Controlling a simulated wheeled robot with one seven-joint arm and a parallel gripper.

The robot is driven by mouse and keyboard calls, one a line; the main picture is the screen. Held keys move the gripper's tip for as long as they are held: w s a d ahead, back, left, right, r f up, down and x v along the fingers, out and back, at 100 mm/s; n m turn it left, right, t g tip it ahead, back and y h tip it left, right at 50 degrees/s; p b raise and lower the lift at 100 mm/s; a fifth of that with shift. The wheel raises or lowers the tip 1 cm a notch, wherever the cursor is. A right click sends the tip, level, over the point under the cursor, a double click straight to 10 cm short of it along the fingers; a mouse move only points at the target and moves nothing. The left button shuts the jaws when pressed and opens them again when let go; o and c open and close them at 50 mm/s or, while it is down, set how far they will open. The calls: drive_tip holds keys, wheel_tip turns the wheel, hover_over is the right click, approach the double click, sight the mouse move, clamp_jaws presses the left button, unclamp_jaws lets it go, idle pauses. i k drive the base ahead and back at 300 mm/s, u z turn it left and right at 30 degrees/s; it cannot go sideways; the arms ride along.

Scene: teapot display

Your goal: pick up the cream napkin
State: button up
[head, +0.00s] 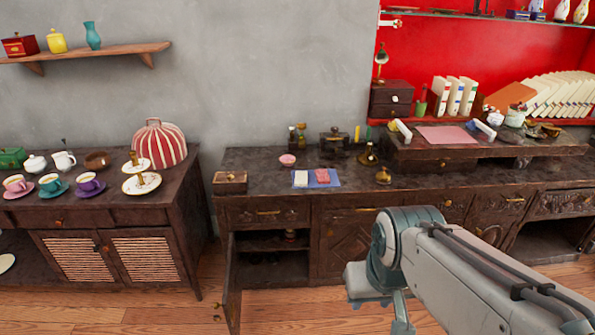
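A small cream, folded-looking piece that looks like the cream napkin (301,178) lies on the left part of a blue mat (332,185) on the dark wooden counter. A pink patterned piece (322,175) lies beside it on the same mat. My grey arm reaches in from the lower right, in front of the counter, and bends downward near the bottom of the head view. My gripper's fingers are not visible, and nothing of mine touches the cream napkin.
A wooden box (230,182) and a pink bowl (288,160) stand left of the mat; a brass bell-like piece (383,176) stands right. The cabinet door (232,284) below hangs open. A side table (110,206) with cups stands left. Counter around the mat's front is mostly clear.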

sight(301, 177)
drive_tip(key=u, duration=0.4)
drive_tip(key=i, duration=1.75)
drive_tip(key=z, duration=0.9)
drive_tip(key=i, duration=0.65)
drive_tip(key=z, duration=0.55)
